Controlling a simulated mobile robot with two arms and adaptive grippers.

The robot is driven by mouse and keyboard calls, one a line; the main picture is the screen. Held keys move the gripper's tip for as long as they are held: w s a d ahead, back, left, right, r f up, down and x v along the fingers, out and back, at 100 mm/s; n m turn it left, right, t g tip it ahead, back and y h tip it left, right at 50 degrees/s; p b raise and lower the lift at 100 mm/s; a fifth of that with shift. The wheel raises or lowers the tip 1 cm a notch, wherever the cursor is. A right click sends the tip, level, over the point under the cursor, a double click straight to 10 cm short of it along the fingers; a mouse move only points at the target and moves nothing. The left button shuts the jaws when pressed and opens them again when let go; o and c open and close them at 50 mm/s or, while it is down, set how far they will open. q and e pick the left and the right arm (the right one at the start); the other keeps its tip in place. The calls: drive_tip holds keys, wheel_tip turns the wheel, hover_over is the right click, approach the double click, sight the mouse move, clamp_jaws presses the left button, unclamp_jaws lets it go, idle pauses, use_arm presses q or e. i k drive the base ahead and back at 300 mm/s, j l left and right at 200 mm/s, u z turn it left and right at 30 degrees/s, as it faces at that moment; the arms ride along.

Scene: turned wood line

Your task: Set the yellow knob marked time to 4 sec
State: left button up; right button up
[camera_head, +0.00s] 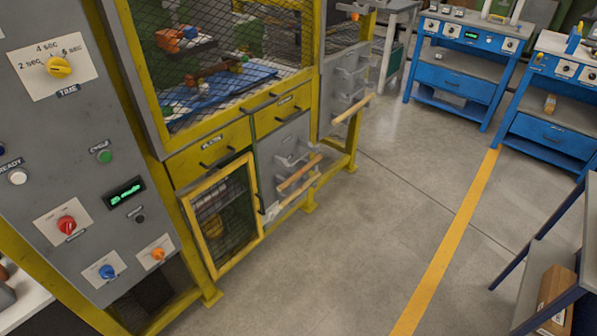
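The yellow knob (58,66) is at the upper left, on a white plate (30,84) on a grey control panel. The plate reads 2 sec to the left of the knob, 4 sec above it and 6 sec at its upper right. A dark TIME label (67,90) is below it. The knob is too small for me to tell for certain which mark it points to. Nothing touches the knob. Neither of my grippers is in view.
The grey panel (60,155) also has a green button (104,156), a white button (18,177), a green-lit display (125,191), and red (67,224), blue (106,271) and orange (158,254) knobs. A yellow-framed mesh door (262,215) hangs lower right. Open floor lies right.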

sight(57, 66)
drive_tip(key=u, duration=1.25)
